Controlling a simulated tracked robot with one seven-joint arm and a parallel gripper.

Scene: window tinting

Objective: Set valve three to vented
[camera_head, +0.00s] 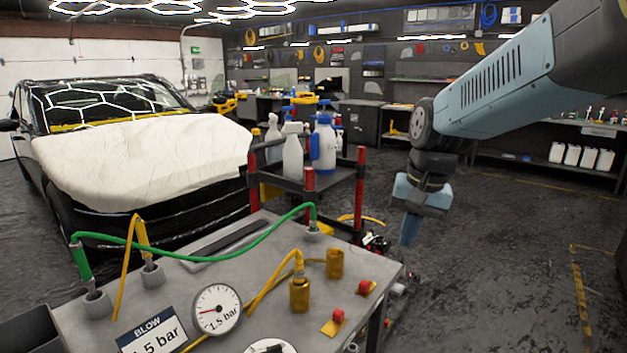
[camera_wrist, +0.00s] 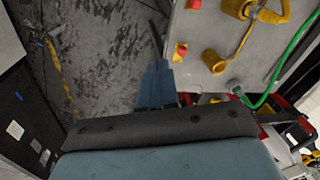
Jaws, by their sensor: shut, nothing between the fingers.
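The grey bench panel (camera_head: 235,265) carries the pneumatic fittings. Two red knobs on yellow plates sit near its right edge, one nearer (camera_head: 338,317) and one farther (camera_head: 366,287). Red knobs also show in the wrist view (camera_wrist: 181,48). I cannot tell which fitting is valve three; no valve number is readable. A white disc with a black part (camera_head: 268,347) is cut off at the bottom edge. My gripper (camera_head: 410,236) is shut and empty, pointing down beyond the panel's right edge. In the wrist view its fingers (camera_wrist: 157,88) are over the floor, apart from the knobs.
A round gauge (camera_head: 216,309) and a BLOW sign (camera_head: 149,335) stand on the panel. Brass couplings (camera_head: 299,294) with a yellow hose and a green hose (camera_head: 190,253) cross it. A bottle cart (camera_head: 308,190) and a covered car (camera_head: 140,160) stand behind. Floor at right is clear.

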